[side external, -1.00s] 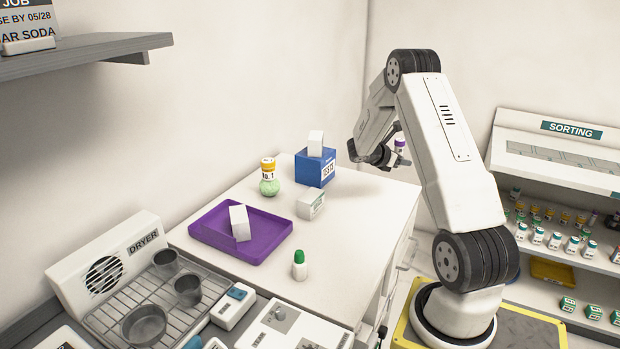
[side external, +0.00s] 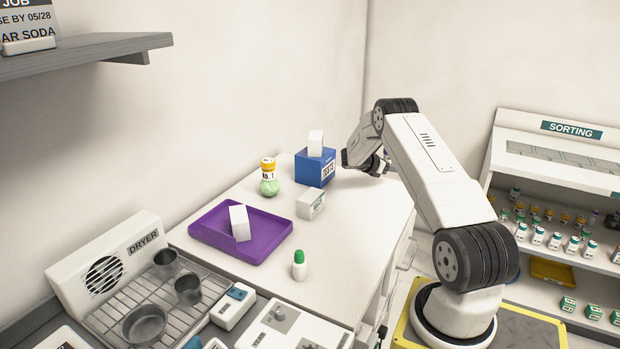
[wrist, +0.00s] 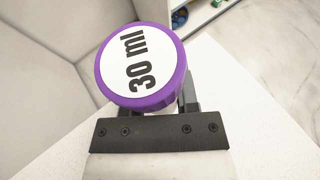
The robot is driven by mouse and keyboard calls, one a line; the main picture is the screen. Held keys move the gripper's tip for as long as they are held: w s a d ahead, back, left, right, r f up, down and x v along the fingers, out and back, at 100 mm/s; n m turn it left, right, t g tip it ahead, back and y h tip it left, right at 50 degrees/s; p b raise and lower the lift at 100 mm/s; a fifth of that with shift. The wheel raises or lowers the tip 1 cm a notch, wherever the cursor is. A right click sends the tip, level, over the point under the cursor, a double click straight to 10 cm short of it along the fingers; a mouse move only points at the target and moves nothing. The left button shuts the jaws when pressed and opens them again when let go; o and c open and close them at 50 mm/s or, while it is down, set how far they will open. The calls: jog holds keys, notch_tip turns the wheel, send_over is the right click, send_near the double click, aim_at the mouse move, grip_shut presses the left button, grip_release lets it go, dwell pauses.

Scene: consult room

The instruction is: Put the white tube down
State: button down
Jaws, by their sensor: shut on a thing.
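The white tube shows in the wrist view as a purple cap (wrist: 170,92) with a white round top marked "30 ml". Its body is hidden below the cap. My gripper (side external: 379,166) is shut on the tube, low over the back right part of the white table (side external: 345,235). In the side view the arm hides nearly all of the tube. I cannot tell whether its base touches the table top.
A blue box (side external: 315,170) with a white block (side external: 315,143) on it stands left of my gripper.

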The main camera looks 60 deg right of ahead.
aim_at(387, 183)
jog(key=shift+w+d+f, duration=0.2)
jog(key=shift+d+f, duration=0.1)
jog(key=shift+f, duration=0.1)
jog(key=shift+w+d+f, duration=0.1)
jog(key=shift+d+f, duration=0.1)
jog(key=shift+f, duration=1.55)
jog(key=shift+f, duration=0.15)
jog(key=shift+c, duration=1.8)
grip_release()
jog(key=shift+r, duration=0.2)
